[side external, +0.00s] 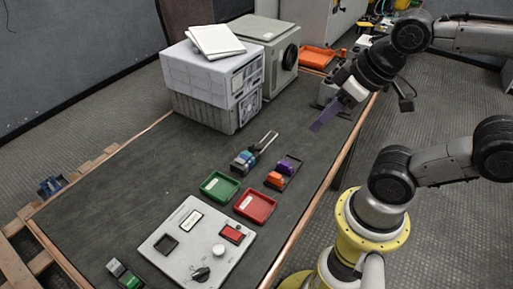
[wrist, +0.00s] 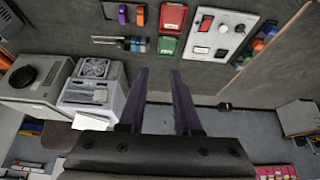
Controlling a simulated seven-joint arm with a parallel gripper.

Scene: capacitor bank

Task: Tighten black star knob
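A black knob (side external: 200,274) sits on the front of the light grey control panel (side external: 165,246); its lobes are too small to make out. It also shows in the wrist view (wrist: 240,28), at the panel's upper right. A larger round black knob (side external: 290,56) is on the side of a grey-green cabinet at the back, and in the wrist view (wrist: 22,76) at left. I cannot tell which is the star knob. My gripper (side external: 318,127), with purple fingers, is above the table's right side, apart from both knobs. In the wrist view its fingers (wrist: 160,72) are apart and empty.
Green (side external: 220,186) and red (side external: 255,206) trays lie mid-table. Pliers-like tools (side external: 250,155) and coloured blocks (side external: 283,172) lie behind them. A white-grey slatted box (side external: 210,80) stands beside the cabinet (side external: 262,40).

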